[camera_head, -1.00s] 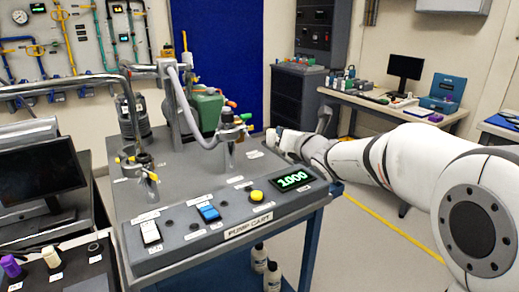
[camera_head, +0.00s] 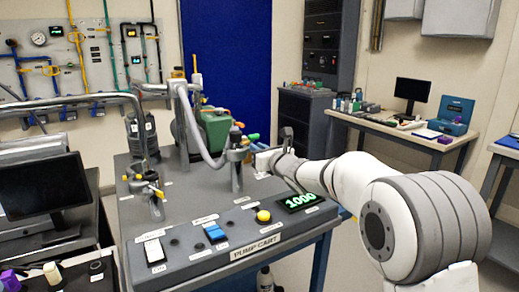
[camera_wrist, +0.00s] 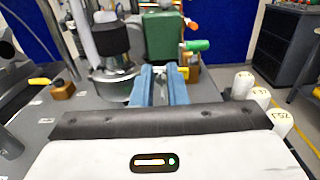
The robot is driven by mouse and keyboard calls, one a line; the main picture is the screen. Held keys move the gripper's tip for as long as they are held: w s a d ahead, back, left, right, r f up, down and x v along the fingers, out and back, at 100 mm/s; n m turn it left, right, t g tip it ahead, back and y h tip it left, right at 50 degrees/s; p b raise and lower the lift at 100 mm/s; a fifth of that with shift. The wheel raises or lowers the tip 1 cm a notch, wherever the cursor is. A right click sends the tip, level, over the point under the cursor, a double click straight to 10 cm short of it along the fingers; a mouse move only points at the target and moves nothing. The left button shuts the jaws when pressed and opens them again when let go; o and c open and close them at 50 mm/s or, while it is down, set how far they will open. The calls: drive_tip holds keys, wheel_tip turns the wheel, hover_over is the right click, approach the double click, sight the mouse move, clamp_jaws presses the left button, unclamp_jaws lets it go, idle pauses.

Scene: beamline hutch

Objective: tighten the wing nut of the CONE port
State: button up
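The pump cart (camera_head: 180,262) carries a left port stand (camera_head: 143,180) with a yellow handle (camera_head: 156,192) and a right port stand (camera_head: 237,172) joined to a grey hose. A green-tipped handle (camera_head: 253,137) shows beside the right stand. No label reading CONE is legible, so I cannot tell which port it names. My gripper (camera_head: 262,160) is just right of the right stand.
A green pump body (camera_head: 215,128) stands behind the right port. White labelled cylinders (camera_wrist: 243,84) stand right of my fingers. A monitor (camera_head: 45,192) is left of the cart, and a desk (camera_head: 400,127) stands at the back right.

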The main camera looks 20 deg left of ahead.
clamp_jaws()
drive_tip(key=shift+m+b, duration=0.3)
drive_tip(key=shift+m, duration=0.1)
drive_tip(key=shift+w+d+f+m+p, duration=0.2)
drive_tip(key=shift+f+m, duration=0.25)
drive_tip(key=shift+m, duration=3.3)
drive_tip(key=shift+w+d+f+m+p, duration=0.2)
drive_tip(key=shift+f+m, duration=0.3)
drive_tip(key=shift+m, duration=3.2)
drive_tip(key=shift+w+d+f+m+p, duration=0.2)
drive_tip(key=shift+f+m, duration=0.25)
drive_tip(key=shift+m, duration=3.3)
drive_tip(key=shift+f, duration=0.1)
